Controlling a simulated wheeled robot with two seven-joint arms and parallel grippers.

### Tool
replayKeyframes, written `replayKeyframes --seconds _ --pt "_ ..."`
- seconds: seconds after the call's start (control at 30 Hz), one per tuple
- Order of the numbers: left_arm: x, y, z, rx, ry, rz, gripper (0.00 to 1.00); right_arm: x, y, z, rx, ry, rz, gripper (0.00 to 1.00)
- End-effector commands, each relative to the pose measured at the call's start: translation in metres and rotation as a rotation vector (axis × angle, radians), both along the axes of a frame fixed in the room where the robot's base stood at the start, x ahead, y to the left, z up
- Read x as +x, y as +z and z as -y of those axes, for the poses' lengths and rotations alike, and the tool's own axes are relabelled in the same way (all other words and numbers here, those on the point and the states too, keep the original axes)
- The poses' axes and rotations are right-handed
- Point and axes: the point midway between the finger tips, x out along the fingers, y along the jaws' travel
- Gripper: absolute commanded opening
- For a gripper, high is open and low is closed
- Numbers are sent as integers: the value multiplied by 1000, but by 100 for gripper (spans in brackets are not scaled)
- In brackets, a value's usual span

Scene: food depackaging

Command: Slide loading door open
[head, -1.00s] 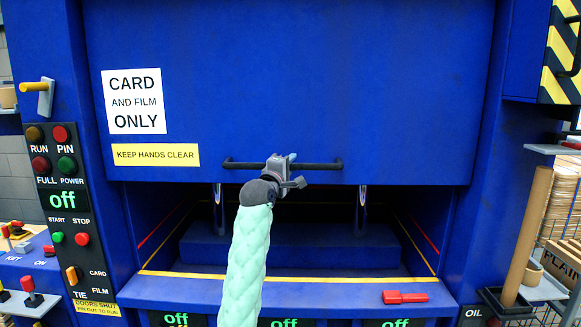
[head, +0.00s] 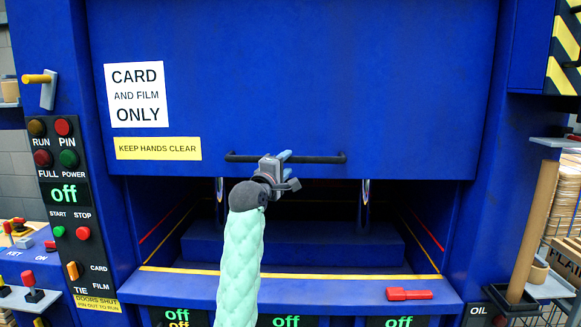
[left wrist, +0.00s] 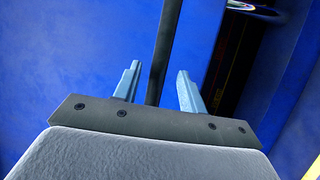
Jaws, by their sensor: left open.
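The blue loading door (head: 300,80) is raised, with a dark gap under its bottom edge. A black horizontal bar handle (head: 325,159) runs along its lower part. My left gripper (head: 284,157) is at the middle of this handle. In the left wrist view its two pale blue fingers (left wrist: 157,88) are apart, and the dark bar (left wrist: 160,50) passes between them. I cannot tell whether either finger touches the bar. The right gripper is not in view.
Inside the opening, a blue block (head: 290,245) lies behind a yellow-edged sill. A red-handled item (head: 408,294) lies on the front ledge. A button panel (head: 68,215) stands at left. A brown tube (head: 533,230) leans at right.

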Motion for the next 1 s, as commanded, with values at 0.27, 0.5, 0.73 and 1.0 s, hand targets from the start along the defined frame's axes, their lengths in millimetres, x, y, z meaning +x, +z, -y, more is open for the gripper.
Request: replayKeyframes --seconds 0.27,0.5,0.73,1.0 --pt "-22 -5 -9 0 0 0 41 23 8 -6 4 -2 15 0" --pt "-24 -4 -10 0 0 0 41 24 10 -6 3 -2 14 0" --pt "-26 -19 -13 25 7 -13 41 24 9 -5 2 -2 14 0" --pt "-53 -132 -33 240 50 -119 41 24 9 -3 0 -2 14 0"
